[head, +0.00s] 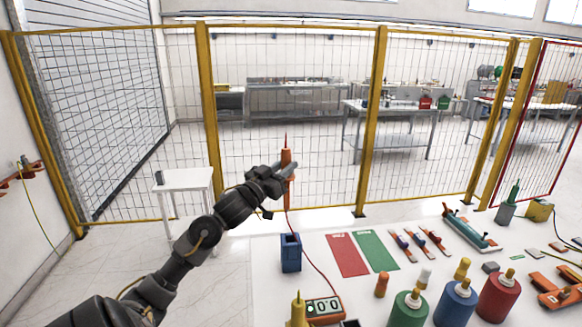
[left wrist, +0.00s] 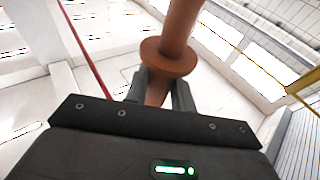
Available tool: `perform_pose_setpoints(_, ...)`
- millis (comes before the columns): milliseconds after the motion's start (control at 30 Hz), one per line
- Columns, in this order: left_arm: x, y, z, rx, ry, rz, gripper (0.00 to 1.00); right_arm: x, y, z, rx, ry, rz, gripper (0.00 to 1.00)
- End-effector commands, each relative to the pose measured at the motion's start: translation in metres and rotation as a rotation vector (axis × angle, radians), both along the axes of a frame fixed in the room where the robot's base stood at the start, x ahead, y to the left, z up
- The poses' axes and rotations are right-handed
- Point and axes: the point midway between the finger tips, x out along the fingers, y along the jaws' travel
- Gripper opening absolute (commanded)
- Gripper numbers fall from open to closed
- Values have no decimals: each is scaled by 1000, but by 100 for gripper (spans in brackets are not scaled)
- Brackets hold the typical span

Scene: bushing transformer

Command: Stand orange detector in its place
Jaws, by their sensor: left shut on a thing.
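The orange detector (head: 286,158) is a slim upright rod with a thin pointed tip. My left gripper (head: 284,178) is shut on it and holds it in the air above the blue holder. In the left wrist view the detector (left wrist: 176,45) shows a round collar just beyond the fingers (left wrist: 158,92). The blue open-topped holder (head: 290,252) stands on the white table below the gripper. My right gripper is not in view.
A red mat (head: 347,255) and a green mat (head: 376,250) lie right of the holder. Green (head: 408,310), blue (head: 456,303) and red (head: 499,296) bushings stand at the front right. A yellow-framed mesh fence (head: 372,110) runs behind the table.

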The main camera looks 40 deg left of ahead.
Motion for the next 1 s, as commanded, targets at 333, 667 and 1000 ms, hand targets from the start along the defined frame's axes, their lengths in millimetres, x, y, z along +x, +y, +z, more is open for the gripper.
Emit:
perform_pose_setpoints(333, 8, -5, -8, -2, 6, -5, 2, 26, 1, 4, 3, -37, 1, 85)
perform_pose_setpoints(667, 8, -4, -38, 0, 6, -4, 2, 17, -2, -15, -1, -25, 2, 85)
perform_pose_setpoints(1000, 8, -5, -70, -1, 5, -3, 2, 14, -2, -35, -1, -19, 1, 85)
